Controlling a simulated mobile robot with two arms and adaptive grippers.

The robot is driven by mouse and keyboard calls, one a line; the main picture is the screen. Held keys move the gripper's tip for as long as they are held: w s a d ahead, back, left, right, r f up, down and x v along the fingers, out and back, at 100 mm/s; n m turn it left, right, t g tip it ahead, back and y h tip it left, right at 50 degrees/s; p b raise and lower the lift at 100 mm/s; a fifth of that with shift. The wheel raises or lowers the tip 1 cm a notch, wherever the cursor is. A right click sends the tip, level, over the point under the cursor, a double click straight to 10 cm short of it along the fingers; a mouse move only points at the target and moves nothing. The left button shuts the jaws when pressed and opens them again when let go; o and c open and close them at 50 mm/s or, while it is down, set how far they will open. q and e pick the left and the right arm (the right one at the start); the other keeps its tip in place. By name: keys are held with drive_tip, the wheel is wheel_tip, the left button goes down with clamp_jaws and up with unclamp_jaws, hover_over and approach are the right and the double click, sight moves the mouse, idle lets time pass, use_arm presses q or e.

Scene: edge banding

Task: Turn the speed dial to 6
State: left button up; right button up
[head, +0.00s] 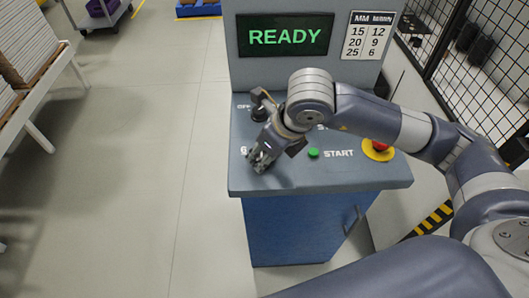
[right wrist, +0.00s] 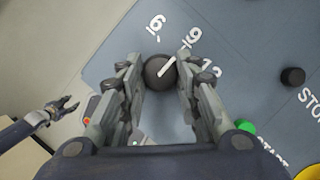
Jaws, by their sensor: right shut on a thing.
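The speed dial (right wrist: 158,72) is a dark round knob with a white pointer line, on the sloped grey panel. My right gripper (right wrist: 160,80) has its fingers on both sides of the dial, shut on it. The pointer aims up and right in the right wrist view, toward the middle printed number (right wrist: 190,38), which looks like a 9. Another number (right wrist: 155,22) is above the dial, and a third is partly hidden by a finger. In the head view my right gripper (head: 262,158) covers the dial. My left gripper (right wrist: 66,105) is open and empty, away from the panel.
The screen (head: 285,36) reads READY. A speed chart (head: 370,36) pairs MM with M/MIN; 25 goes with 6. A green START button (head: 313,153), a red button (head: 380,145) and a dark knob (head: 260,112) are near the arm. Mesh fencing (head: 480,60) stands right.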

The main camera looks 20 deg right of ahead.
drive_tip(key=shift+f+n+b, duration=0.2)
drive_tip(key=shift+n+b, duration=0.1)
drive_tip(key=shift+b, duration=0.2)
drive_tip(key=n+b, duration=0.2)
drive_tip(key=b, duration=0.1)
drive_tip(key=n+g+y+b, duration=0.1)
drive_tip(key=n+b, duration=0.2)
drive_tip(key=b, duration=0.1)
drive_tip(key=shift+w+d+y, duration=0.2)
drive_tip(key=shift+y, duration=0.1)
drive_tip(key=shift+w+r+n+g+b, duration=0.15)
drive_tip(key=shift+n+g+b, duration=0.65)
drive_tip(key=shift+n+b, duration=0.65)
drive_tip(key=shift+n, duration=0.35)
drive_tip(key=shift+r, duration=0.1)
drive_tip(key=o, duration=1.1)
drive_tip(key=shift+d+y, duration=0.1)
drive_tip(key=shift+y, duration=0.2)
drive_tip(key=shift+c, duration=0.2)
